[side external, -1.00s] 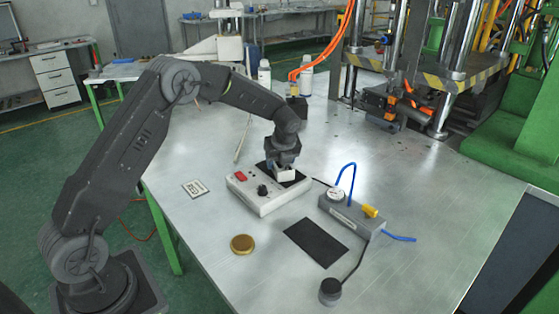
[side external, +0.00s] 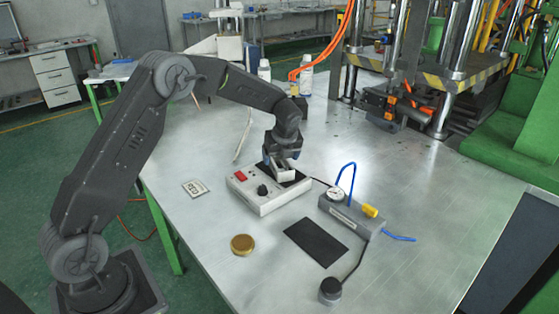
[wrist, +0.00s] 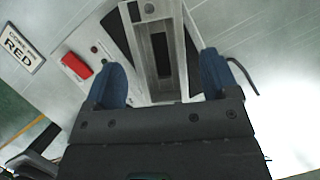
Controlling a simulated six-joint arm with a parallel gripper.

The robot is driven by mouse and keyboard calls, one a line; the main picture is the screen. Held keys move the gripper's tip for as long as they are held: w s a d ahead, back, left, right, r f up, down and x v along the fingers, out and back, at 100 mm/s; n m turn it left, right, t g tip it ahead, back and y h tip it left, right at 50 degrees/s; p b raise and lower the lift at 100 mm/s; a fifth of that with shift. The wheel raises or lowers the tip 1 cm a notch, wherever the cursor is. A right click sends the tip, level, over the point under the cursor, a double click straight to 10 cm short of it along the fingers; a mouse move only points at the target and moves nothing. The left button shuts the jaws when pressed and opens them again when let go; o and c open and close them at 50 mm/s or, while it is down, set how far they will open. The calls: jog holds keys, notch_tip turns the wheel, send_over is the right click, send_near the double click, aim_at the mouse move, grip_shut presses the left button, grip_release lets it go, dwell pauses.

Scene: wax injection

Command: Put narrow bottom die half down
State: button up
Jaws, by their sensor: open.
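The narrow bottom die half is a light grey metal block with a long dark slot (wrist: 160,45). In the wrist view it lies between my gripper's two blue fingertips (wrist: 163,80), with a visible gap on each side. In the side view the die half (side external: 286,179) sits on the dark pad on top of a white control box (side external: 262,204). My gripper (side external: 281,163) is open, pointing down right over the die half. The near end of the block is hidden by my gripper in the wrist view.
The box has a red switch (wrist: 77,66) and a black knob. A "CORE RED" card (side external: 195,188) lies left of it, a brass disc (side external: 242,244) in front, a black mat (side external: 316,243) and a gauge block (side external: 350,215) to the right.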

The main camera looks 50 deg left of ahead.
jog(key=s+d+r+n+h, duration=0.1)
jog(key=s+d+r+n, duration=0.25)
jog(key=r, duration=0.45)
jog(key=s+d+r+n, duration=0.2)
jog(key=s+d+r, duration=0.25)
jog(key=r, duration=0.35)
jog(key=s+d+n+t+h, duration=0.1)
jog(key=s+d+n, duration=0.3)
jog(key=s+n, duration=0.4)
jog(key=s+d+n+t+h, duration=0.2)
jog(key=s+d+n, duration=0.2)
jog(key=s+n, duration=0.5)
jog(key=s+r, duration=0.1)
jog(key=s, duration=0.7)
jog(key=shift+s+t, duration=0.2)
jog(key=shift+t, duration=0.2)
